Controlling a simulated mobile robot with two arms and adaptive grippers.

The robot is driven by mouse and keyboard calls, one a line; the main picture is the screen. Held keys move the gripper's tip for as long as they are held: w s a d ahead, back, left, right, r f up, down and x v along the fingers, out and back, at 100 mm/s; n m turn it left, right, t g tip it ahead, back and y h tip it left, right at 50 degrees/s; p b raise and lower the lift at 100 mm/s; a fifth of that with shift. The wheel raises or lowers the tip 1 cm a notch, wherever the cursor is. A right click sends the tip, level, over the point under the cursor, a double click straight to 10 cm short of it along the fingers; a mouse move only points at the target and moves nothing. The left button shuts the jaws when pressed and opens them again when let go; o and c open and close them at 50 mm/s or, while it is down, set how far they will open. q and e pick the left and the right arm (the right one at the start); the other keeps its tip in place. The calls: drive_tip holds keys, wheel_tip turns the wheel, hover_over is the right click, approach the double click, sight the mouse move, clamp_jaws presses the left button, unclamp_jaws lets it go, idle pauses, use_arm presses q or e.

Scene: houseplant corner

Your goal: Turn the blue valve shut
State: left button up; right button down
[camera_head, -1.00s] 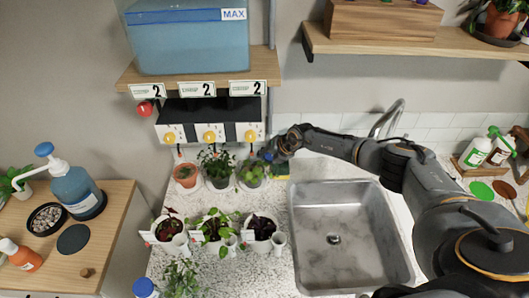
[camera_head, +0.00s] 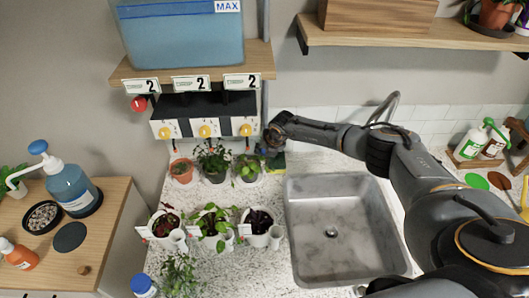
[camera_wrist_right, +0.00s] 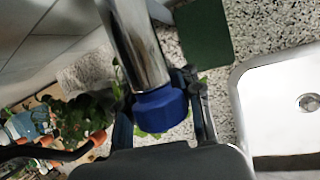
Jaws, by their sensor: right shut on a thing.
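The blue valve (camera_wrist_right: 160,110) is a faceted blue knob on the end of a shiny metal pipe (camera_wrist_right: 135,45) in the right wrist view. My right gripper (camera_head: 268,148) is at the wall right of the potted plants, behind the sink's left rear corner. In the right wrist view its fingers (camera_wrist_right: 160,100) lie on both sides of the blue knob and are shut on it. In the head view the knob is mostly hidden by the gripper. My left gripper is not in view.
Small potted plants (camera_head: 212,160) stand left of my right gripper. Above them hangs a box with yellow knobs (camera_head: 205,131), under a shelf with a blue water tank (camera_head: 180,40). The sink (camera_head: 350,275) is empty. A dark green block (camera_wrist_right: 203,35) lies close to the valve.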

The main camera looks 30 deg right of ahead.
drive_tip(key=c, duration=1.1)
unclamp_jaws()
drive_tip(key=shift+f, duration=0.1)
drive_tip(key=v, duration=1.2)
